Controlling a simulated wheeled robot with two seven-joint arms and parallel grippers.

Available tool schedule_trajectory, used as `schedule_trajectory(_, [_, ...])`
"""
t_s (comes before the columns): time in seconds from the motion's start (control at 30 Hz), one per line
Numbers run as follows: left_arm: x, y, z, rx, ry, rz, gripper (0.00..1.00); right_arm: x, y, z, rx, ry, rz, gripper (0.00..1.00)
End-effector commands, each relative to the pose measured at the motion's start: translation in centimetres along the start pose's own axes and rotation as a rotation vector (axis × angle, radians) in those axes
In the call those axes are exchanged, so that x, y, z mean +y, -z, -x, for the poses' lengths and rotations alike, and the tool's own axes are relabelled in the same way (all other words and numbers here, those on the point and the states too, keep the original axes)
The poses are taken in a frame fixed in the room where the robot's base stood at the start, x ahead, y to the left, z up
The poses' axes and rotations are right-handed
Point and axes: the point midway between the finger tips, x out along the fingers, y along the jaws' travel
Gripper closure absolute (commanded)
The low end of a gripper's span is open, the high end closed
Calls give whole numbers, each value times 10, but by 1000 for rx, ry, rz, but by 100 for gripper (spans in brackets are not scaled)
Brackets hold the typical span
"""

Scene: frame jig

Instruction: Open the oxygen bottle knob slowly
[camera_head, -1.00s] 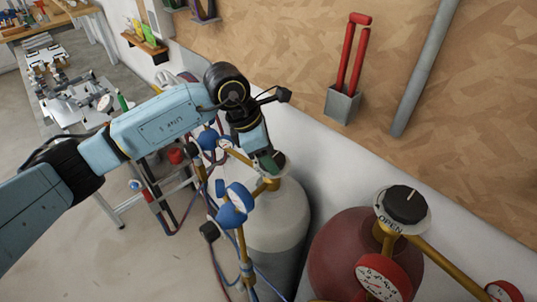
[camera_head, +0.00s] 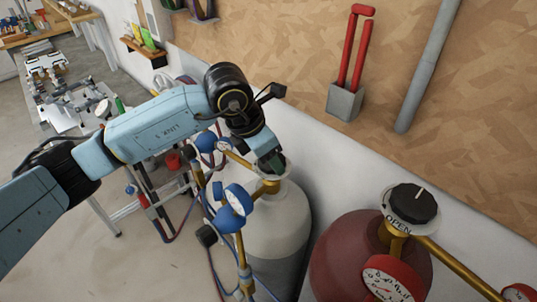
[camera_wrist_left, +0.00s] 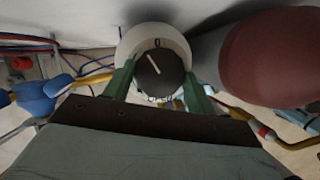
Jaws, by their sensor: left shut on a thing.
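The grey oxygen bottle (camera_head: 277,225) stands upright in the middle of the head view, with brass piping and blue gauges (camera_head: 238,200) in front of it. Its black knob (camera_wrist_left: 158,70) has a white pointer line and shows in the left wrist view, above a pale round plate (camera_wrist_left: 150,38). In the head view the gripper mostly hides this knob.
A dark red bottle (camera_head: 350,255) stands close on the right, with its own black knob (camera_head: 413,204) marked OPEN and a red gauge (camera_head: 392,280). The wall is just behind both bottles. Red and blue hoses (camera_head: 190,220) hang left of the grey bottle.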

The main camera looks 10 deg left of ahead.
Motion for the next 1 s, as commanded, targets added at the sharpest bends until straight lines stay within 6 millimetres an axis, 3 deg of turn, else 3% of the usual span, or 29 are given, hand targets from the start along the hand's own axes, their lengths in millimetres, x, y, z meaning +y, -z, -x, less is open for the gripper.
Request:
schedule_trajectory(0.1, [1,0,1,0,-1,0,67,0,0,0,0,0,0,100])
schedule_trajectory(0.13, [1,0,1,0,-1,0,43,0,0,0,0,0,0,100])
schedule_trajectory(0.3, [0,0,1,0,-1,-1,23,0,0,0,0,0,0,100])
schedule_trajectory(0.67, [1,0,6,-1,-2,-1,23,0,0,-1,0,0,0,100])
schedule_trajectory(0.83, [1,0,32,-4,-4,-3,23,0,-1,-7,0,0,0,100])
schedule_trajectory(1.0, [1,0,72,-5,-5,-2,23,-1,-2,-15,-1,1,0,100])
